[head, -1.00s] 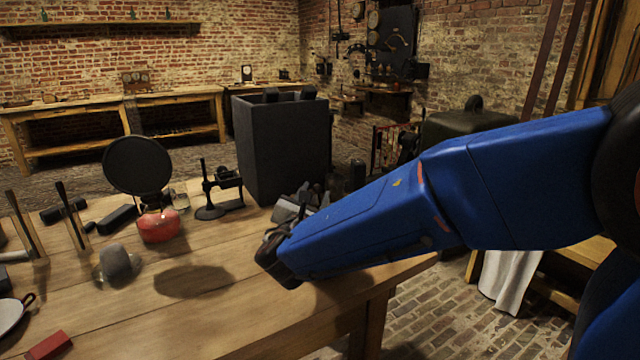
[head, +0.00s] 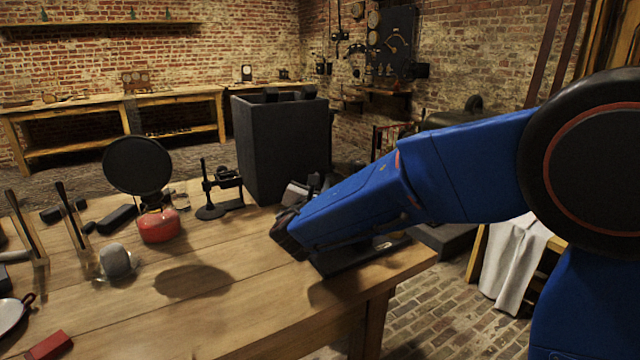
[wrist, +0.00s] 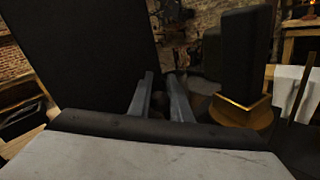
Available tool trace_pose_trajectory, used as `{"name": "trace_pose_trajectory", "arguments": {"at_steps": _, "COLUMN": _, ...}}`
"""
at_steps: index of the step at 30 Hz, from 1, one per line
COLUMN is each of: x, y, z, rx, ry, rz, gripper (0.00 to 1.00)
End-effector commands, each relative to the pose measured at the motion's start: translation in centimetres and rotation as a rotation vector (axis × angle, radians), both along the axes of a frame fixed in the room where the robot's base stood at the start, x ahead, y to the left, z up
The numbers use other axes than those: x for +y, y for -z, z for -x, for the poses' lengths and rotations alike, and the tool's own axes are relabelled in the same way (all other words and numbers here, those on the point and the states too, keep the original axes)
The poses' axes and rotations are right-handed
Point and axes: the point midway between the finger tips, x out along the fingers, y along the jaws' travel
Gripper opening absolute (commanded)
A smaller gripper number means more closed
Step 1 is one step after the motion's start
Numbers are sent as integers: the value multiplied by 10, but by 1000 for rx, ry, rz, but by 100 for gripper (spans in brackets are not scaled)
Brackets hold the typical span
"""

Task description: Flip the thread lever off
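I cannot make out the thread lever in either view. My gripper (wrist: 161,76) shows in the wrist view as two grey fingers standing apart, with a gap between them. A small dark shape shows in that gap, and I cannot tell what it is or whether it is touched. In the head view my blue arm hides most of the gripper, which is over the right part of the table, near the tall dark box (head: 284,150). A low black base (head: 345,262) shows partly beneath my arm at the table's right end.
The dark box also fills the upper left of the wrist view (wrist: 85,60). A black block on a brass-coloured base (wrist: 240,113) stands to the right of the fingers. A black stand (head: 210,209) and a red burner (head: 158,226) are left of the box. The table's (head: 230,315) front middle is clear.

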Motion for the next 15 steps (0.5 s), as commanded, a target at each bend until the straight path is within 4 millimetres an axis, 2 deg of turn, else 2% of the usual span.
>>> {"name": "trace_pose_trajectory", "arguments": {"at_steps": 2, "x": 0, "y": 0, "z": 0, "rx": 0, "ry": 0, "rz": 0, "gripper": 0}}
{"name": "trace_pose_trajectory", "arguments": {"at_steps": 8, "x": 1, "y": 1, "z": 1, "rx": -9, "ry": 0, "rz": 16, "gripper": 0}}
{"name": "trace_pose_trajectory", "arguments": {"at_steps": 15, "x": 12, "y": 2, "z": 8, "rx": -111, "ry": 0, "rz": 170, "gripper": 0}}
